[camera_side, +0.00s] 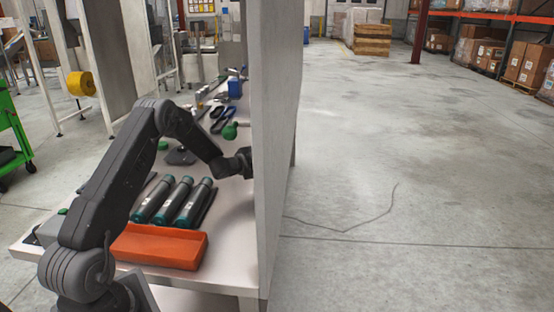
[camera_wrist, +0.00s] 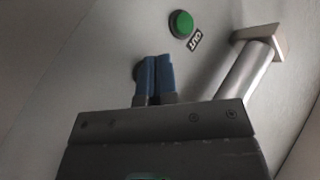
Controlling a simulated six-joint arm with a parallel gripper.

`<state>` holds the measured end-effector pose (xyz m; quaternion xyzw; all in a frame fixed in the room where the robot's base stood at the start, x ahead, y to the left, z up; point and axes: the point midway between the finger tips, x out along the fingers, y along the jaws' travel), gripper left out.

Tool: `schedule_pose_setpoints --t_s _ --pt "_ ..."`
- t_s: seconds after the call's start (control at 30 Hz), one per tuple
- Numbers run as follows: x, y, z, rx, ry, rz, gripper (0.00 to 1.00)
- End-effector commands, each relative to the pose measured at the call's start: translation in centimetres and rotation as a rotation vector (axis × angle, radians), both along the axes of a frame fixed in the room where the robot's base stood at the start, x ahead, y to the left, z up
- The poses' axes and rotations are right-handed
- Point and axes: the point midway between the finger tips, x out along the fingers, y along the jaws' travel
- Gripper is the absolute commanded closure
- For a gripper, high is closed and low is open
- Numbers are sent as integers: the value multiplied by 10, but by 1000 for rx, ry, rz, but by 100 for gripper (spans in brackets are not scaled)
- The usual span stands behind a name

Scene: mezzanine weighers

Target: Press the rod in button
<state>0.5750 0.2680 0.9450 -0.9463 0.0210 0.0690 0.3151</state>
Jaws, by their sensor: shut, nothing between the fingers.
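My gripper (camera_wrist: 158,78) is shut, its two blue fingers side by side, in the wrist view. The fingertips point at a grey wall panel (camera_wrist: 110,55). A dark round button (camera_wrist: 138,71) shows partly behind the left finger; its label is not visible. I cannot tell whether the fingertips touch it. A green round button (camera_wrist: 182,24) sits above and right of the fingers, with a small tilted label (camera_wrist: 195,41) that seems to read OUT. A silver rod (camera_wrist: 242,70) with a square end plate (camera_wrist: 260,42) is to the right. In the side view the fingers are hidden behind the upright panel (camera_side: 277,130).
On the white bench (camera_side: 225,255) lie an orange tray (camera_side: 160,245), several dark cylinders with teal ends (camera_side: 172,200), and a green knob (camera_side: 230,131). The upright panel bounds the bench on the right.

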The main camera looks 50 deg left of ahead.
Motion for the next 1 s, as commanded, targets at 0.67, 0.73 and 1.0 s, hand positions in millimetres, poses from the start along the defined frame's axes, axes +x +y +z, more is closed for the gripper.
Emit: schedule_pose_setpoints --t_s 0.67,0.73,1.0 --pt "-32 33 0 1 0 3 100" --pt "-35 35 0 0 0 2 100" --pt "-35 36 0 0 0 0 100"
